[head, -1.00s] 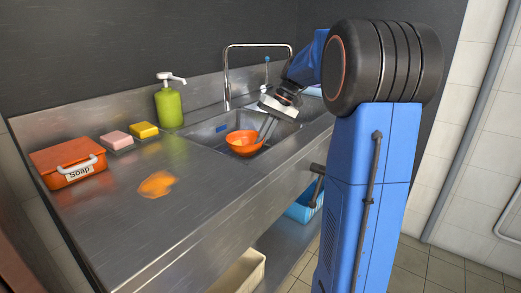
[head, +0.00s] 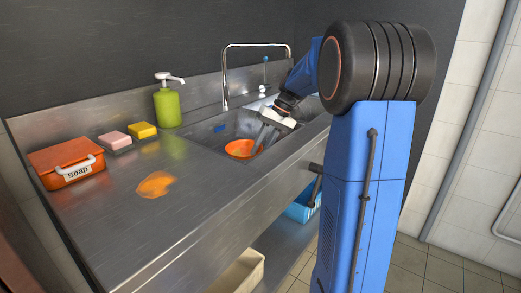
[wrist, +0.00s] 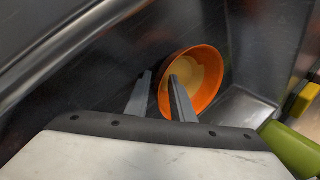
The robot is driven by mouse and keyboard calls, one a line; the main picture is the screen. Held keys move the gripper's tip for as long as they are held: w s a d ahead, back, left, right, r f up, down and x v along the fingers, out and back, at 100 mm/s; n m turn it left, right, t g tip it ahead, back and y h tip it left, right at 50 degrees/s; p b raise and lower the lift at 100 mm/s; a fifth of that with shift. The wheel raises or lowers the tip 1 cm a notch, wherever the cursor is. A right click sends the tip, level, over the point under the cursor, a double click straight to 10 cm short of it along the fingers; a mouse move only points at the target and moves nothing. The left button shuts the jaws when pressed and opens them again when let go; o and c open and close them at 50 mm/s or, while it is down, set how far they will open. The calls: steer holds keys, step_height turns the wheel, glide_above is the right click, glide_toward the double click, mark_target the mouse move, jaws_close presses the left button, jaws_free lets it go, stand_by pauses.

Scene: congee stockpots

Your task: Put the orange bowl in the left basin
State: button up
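The orange bowl (head: 239,149) is down in the left basin (head: 212,138), its lower part hidden by the basin's front edge. In the wrist view the bowl (wrist: 208,92) is seen into its pale inside, close to the basin wall. I cannot make out contact with the rim.
A chrome faucet (head: 226,75) arches behind the basin. A green soap bottle (head: 168,106), yellow sponge (head: 143,130), pink sponge (head: 115,140) and orange soap box (head: 66,162) stand along the back left. An orange spill (head: 156,184) marks the otherwise clear front counter.

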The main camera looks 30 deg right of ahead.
steer(key=v, duration=1.2)
steer(key=shift+r, duration=0.1)
